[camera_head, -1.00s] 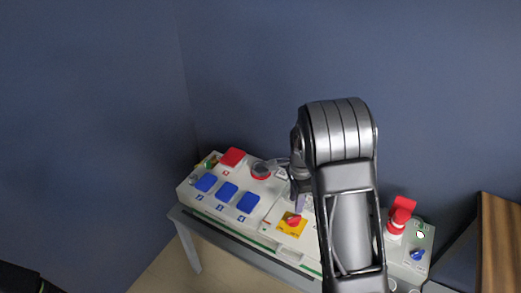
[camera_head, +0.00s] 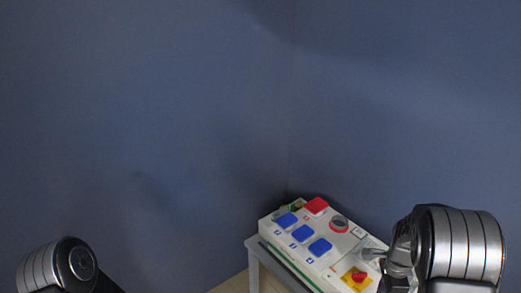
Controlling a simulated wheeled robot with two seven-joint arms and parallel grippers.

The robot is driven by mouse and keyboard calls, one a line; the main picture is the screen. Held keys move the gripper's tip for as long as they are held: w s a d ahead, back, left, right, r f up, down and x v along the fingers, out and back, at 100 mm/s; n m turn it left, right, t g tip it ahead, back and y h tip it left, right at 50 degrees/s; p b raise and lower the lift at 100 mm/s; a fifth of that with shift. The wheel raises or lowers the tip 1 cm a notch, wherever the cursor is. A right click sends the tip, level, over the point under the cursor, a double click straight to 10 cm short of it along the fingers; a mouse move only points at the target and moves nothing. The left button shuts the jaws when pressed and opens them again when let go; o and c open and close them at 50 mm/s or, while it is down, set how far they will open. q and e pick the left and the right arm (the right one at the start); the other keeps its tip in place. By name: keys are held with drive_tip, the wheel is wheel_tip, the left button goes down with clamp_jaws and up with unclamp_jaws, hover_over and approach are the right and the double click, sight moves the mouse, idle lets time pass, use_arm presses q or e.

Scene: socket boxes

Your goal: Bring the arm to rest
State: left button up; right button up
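A white socket box panel (camera_head: 291,250) sits on a grey table at the lower middle. My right arm (camera_head: 455,245) stands at the lower right, in front of the panel's right part. Part of a grey gripper-like piece shows beside it, but its fingertips cannot be made out. My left arm (camera_head: 60,268) shows at the lower left corner; its gripper is out of the picture.
Dark blue walls meet in a corner behind the panel. The grey table (camera_head: 255,262) has its left edge and a leg showing. The floor left of the table is clear where it shows.

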drive_tip(key=s+a+f+n+t, duration=0.1)
drive_tip(key=s+a+f+n, duration=0.2)
drive_tip(key=a+f+n, duration=0.45)
drive_tip(key=s+a+f+n+t, duration=0.2)
drive_tip(key=a+f+n, duration=0.4)
drive_tip(key=a+n, duration=0.2)
drive_tip(key=s+a+f+n+g+y, duration=0.2)
drive_tip(key=s+a+f+y, duration=0.1)
drive_tip(key=s+a, duration=1.1)
drive_tip(key=shift+s+n+y, duration=0.35)
drive_tip(key=shift+s+y, duration=0.25)
drive_tip(key=shift+s, duration=0.2)
drive_tip(key=shift+a, duration=0.1)
